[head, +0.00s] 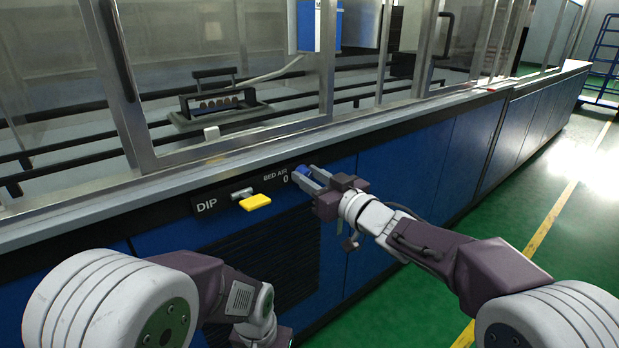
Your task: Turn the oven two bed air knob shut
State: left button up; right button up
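A blue knob (302,170) sits on the dark control strip, beside the words BED AIR and a 0 mark. No oven number is readable there. My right gripper (307,178) is at the knob, with its two fingertips on either side of it. Part of the knob is hidden by the fingers, and I cannot tell whether they touch it. My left arm hangs low at the bottom of the head view, and its gripper's fingers are not visible.
A yellow lever handle (255,202) is just left of the knob, by the label DIP. A dark louvred grille (262,262) lies below. The metal ledge (230,160) and glazed doors rise above the strip. Green floor (540,200) is open at the right.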

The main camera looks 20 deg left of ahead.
grip_shut()
jog(key=shift+n, duration=0.3)
jog(key=n, duration=0.3)
jog(key=shift+n+b, duration=0.3)
jog(key=shift+n, duration=0.1)
jog(key=shift+s+f+n+b, duration=0.1)
jog(key=shift+n+b, duration=1.15)
jog(key=shift+n, duration=2.1)
jog(key=shift+s+n+b, duration=0.1)
jog(key=shift+n+b, duration=1.15)
jog(key=shift+n, duration=2.1)
